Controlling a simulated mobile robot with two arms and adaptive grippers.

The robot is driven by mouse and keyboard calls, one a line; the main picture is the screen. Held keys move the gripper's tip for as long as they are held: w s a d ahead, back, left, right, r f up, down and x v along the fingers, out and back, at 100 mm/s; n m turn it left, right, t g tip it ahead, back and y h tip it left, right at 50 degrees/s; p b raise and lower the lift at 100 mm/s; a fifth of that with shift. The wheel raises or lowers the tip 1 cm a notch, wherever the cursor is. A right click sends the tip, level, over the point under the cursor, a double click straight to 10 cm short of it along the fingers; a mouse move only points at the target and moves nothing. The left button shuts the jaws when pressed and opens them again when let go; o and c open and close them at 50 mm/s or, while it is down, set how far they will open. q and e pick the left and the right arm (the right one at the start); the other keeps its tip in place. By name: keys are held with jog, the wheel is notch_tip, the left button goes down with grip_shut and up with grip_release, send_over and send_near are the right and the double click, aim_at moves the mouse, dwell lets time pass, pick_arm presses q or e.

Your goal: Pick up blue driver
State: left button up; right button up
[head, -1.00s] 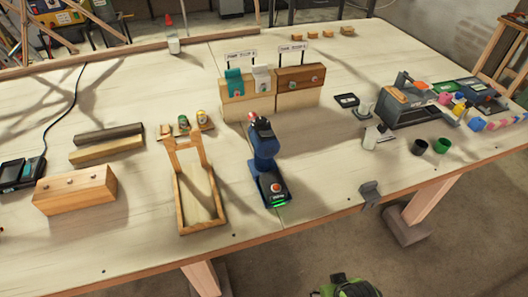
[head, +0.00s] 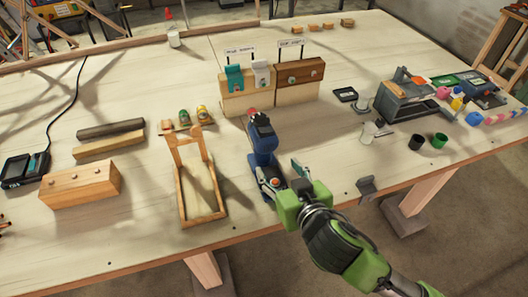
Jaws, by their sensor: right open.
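The blue driver (head: 263,145) stands upright on the workbench in the middle of the head view, its base toward the front edge. My right gripper (head: 285,177) comes in from the lower right, green and dark grey, with its fingers apart around the lower part of the driver. It covers part of the driver's base. I cannot tell whether the fingers touch it. My left gripper is not in view.
A wooden frame (head: 182,190) stands close left of the driver. A grey toolbox (head: 402,103) and small cups (head: 416,142) are to the right. A grey clamp (head: 366,186) sits at the bench's front edge.

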jog(key=p, duration=0.1)
send_over(265, 164)
jog(key=s+d, duration=0.1)
jog(key=s, duration=0.2)
notch_tip(265, 164, down, 3)
jog(key=shift+s+d+r, duration=0.1)
jog(key=shift+p+x, duration=0.95)
jog(key=shift+x, duration=1.4)
jog(key=shift+w+f, duration=0.25)
jog(key=shift+f, duration=0.05)
jog(key=c, duration=1.5)
jog(key=shift+w+r, duration=0.15)
jog(key=shift+r, duration=0.05)
grip_shut()
